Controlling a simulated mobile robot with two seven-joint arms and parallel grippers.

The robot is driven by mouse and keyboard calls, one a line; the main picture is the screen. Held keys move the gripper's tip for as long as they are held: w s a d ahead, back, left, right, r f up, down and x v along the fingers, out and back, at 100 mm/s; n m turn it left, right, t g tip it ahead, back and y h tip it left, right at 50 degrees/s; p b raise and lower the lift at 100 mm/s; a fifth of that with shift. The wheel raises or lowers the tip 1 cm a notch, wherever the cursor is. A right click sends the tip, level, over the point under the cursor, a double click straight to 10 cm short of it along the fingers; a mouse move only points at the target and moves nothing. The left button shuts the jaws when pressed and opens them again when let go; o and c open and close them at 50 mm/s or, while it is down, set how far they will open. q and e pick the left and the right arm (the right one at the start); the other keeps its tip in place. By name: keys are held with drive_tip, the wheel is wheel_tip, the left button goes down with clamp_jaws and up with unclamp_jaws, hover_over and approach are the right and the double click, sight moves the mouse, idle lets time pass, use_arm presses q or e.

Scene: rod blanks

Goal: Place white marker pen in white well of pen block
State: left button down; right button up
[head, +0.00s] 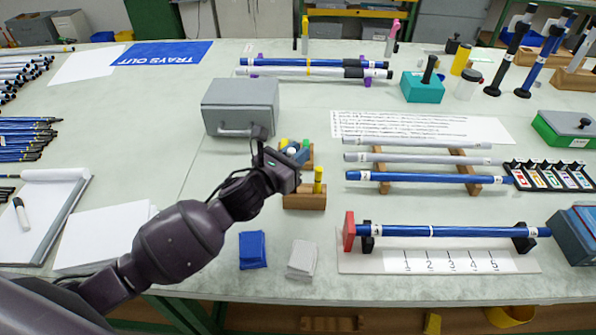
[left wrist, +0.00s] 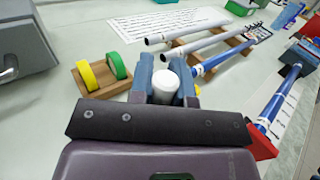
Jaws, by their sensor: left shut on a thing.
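My left gripper (head: 291,152) is shut on a white marker pen, whose round white end (left wrist: 165,84) shows between the blue-grey fingers in the left wrist view (left wrist: 166,92). In the head view a small white part (head: 292,150) shows at the fingers. The wooden pen block (head: 304,200) is beside and below the gripper, with a yellow pen (head: 318,178) upright in it. In the left wrist view, yellow (left wrist: 88,76) and green (left wrist: 116,65) round pieces stand in wood left of the fingers. The gripper hides part of the block. I cannot tell whether the marker touches a well.
A grey box (head: 240,105) stands behind the gripper. Blue (head: 252,250) and grey (head: 301,258) cloths lie in front. A rack with long rods (head: 415,177) is to the right.

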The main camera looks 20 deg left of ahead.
use_arm(q)
drive_tip(key=shift+f, duration=0.5)
wheel_tip(320, 180, down, 4)
drive_tip(key=shift+f+b, duration=0.1)
drive_tip(key=shift+b, duration=0.5)
use_arm(e)
drive_tip(key=shift+w+a+f, duration=0.1)
drive_tip(key=shift+f, duration=0.4)
drive_tip(key=shift+r, duration=0.1)
use_arm(q)
drive_tip(key=c, duration=1.1)
unclamp_jaws()
use_arm(e)
drive_tip(key=shift+w+r, duration=0.1)
drive_tip(key=shift+w, duration=0.2)
